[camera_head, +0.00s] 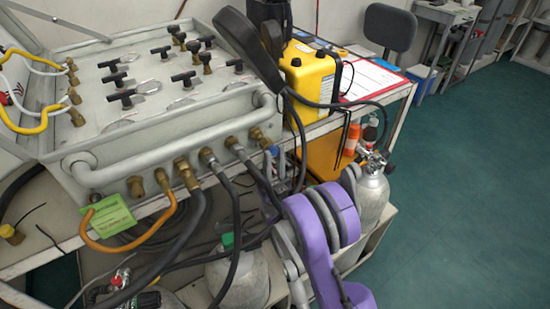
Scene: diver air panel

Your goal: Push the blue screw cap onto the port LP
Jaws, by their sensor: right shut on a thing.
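My right arm, purple and grey, comes up from the bottom right. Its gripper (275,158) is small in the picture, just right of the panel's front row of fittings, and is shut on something. A small bluish patch (273,150) shows at its tip; it may be the blue screw cap, but it is too small to be sure. The brass fitting (258,136) at the right end of the row is close to that tip; I cannot tell whether they touch. No LP label is readable. My left gripper is not in view.
The grey air panel (150,140) has a tubular front rail and several hoses hanging below. A yellow case (308,75) stands right of it, beside a red-edged sheet (372,80). Grey cylinders (372,200) stand below. Green floor (470,190) is clear at right.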

